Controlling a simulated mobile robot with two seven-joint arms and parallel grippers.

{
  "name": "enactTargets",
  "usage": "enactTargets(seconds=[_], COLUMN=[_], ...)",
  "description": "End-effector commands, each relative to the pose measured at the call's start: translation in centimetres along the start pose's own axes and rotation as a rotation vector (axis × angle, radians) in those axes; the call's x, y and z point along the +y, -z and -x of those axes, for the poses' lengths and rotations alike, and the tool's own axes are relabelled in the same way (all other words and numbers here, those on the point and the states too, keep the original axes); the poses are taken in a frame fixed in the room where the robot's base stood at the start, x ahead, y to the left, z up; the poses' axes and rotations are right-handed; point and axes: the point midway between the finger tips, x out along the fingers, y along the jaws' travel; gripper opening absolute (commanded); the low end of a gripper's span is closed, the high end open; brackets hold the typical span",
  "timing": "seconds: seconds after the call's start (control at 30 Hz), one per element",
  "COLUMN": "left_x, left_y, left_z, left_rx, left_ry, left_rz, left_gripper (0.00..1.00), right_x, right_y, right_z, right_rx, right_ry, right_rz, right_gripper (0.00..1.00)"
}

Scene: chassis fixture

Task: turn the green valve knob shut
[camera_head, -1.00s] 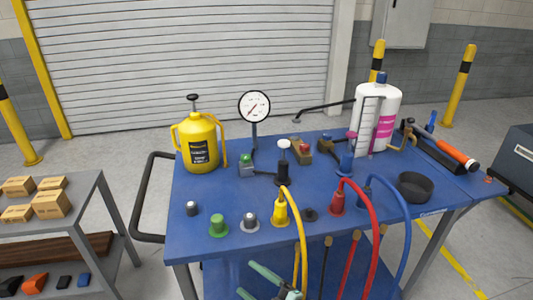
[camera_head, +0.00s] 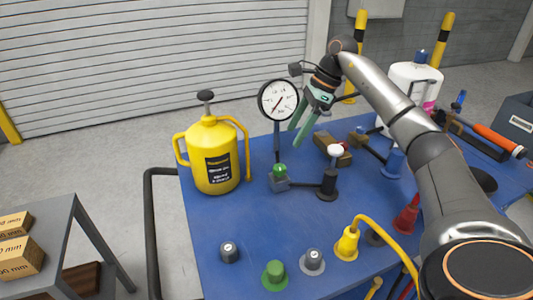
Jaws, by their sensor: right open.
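A small green knob (camera_head: 279,169) sits on a grey valve block (camera_head: 279,184) on the blue table, just below the round pressure gauge (camera_head: 278,100). My right gripper (camera_head: 299,136) has pale green fingers that are apart with nothing between them. It hangs above the table beside the gauge, up and to the right of the green knob, and does not appear to touch it. A wider green fitting (camera_head: 275,274) stands near the table's front edge. My left gripper is out of view.
A yellow canister (camera_head: 212,160) stands left of the knob. A white-topped black fitting (camera_head: 329,181) and a brown block (camera_head: 332,150) are to its right. My right arm covers much of the table's right side.

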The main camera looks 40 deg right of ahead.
Motion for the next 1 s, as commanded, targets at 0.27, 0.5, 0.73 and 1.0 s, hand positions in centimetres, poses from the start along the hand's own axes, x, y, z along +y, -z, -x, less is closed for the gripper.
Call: enactTargets(seconds=[0.27,0.5,0.73,1.0], left_x=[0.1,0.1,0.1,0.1], left_y=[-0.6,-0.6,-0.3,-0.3], left_z=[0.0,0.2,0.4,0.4], left_rx=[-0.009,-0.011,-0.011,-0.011], left_ry=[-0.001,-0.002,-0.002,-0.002], left_rz=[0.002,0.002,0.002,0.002], left_gripper=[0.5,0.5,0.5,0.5], right_x=[0.0,0.0,-0.1,-0.1], right_y=[1.3,1.4,1.4,1.4], right_z=[-1.2,-6.2,-9.8,-11.3], right_rx=[0.04,0.037,0.035,0.033], right_ry=[0.002,0.001,0.003,0.006], right_rz=[-0.002,-0.002,-0.003,-0.003], right_gripper=[0.76,0.76,0.76,0.76])
